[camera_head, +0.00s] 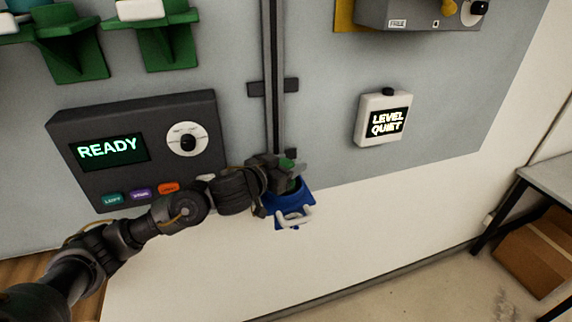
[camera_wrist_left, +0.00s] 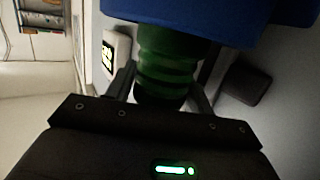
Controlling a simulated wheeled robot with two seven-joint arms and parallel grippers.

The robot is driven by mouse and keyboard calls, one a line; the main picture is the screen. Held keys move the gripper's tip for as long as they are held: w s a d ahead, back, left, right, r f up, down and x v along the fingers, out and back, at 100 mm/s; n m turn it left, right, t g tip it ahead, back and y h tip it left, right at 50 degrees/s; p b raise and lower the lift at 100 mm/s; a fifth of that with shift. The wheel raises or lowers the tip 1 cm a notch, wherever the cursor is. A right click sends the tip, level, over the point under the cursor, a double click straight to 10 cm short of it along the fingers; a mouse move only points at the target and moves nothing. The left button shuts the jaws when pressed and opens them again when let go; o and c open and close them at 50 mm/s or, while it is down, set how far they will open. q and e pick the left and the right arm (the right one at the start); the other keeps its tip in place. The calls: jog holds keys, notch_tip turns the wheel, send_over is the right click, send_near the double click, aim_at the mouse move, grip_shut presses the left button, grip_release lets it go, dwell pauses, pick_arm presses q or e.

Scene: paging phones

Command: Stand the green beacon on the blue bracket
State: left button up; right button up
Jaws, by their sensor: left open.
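The blue bracket (camera_head: 290,197) is fixed on the wall at the lower middle of the head view. A blue surface also fills the top of the left wrist view (camera_wrist_left: 215,10). The green beacon (camera_wrist_left: 165,65) is a ribbed green cylinder whose end meets the blue surface in that view. In the head view only a small green part (camera_head: 287,163) shows, just above the bracket, the rest hidden by my gripper. My left gripper (camera_head: 292,168) is open, with its fingers (camera_wrist_left: 165,88) on either side of the beacon. My right gripper is out of view.
A dark console (camera_head: 75,120) with a READY screen is left of the bracket. A LEVEL QUIET box (camera_head: 381,118) hangs to the right. A dark vertical rail (camera_head: 273,60) runs above the bracket. Green brackets (camera_head: 78,55) are at upper left. Wall below is clear.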

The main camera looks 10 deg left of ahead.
pick_arm(q)
jog(key=shift+s+r, duration=0.1)
jog(key=shift+r, duration=0.05)
jog(key=v, duration=1.2)
